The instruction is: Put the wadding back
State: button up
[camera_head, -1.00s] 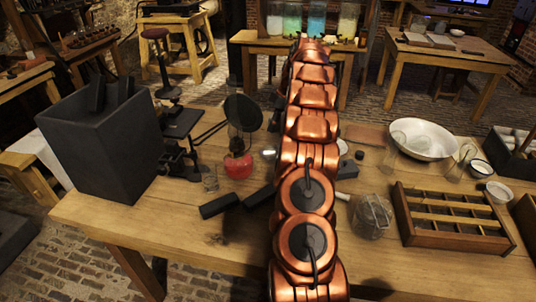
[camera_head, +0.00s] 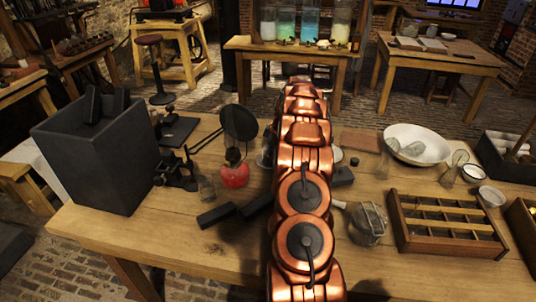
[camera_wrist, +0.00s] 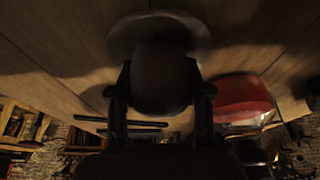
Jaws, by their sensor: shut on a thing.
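In the wrist view, my gripper (camera_wrist: 161,98) has its two dark fingers on either side of a dark, round-ended thing (camera_wrist: 160,75) and is shut on it. The picture is too dark to tell whether this is the wadding. A grey round disc (camera_wrist: 135,35) shows just beyond it over wood; whether they touch is unclear. In the head view my copper arm reaches over the table and hides the gripper and what it holds. I cannot pick out the wadding for sure in the head view.
A red-based lamp (camera_head: 235,175) stands left of my arm, with a small glass (camera_head: 206,187) and black blocks (camera_head: 216,215) nearby. A tall dark box (camera_head: 95,160) is at left. A wire basket (camera_head: 367,222), divided wooden tray (camera_head: 445,243) and white bowl (camera_head: 425,145) are at right.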

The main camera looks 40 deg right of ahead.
jog(key=shift+f, duration=0.35)
jog(key=shift+f, duration=0.15)
jog(key=o, duration=0.9)
jog(key=shift+r, duration=0.2)
jog(key=b+v, duration=0.3)
jog(key=v, duration=0.9)
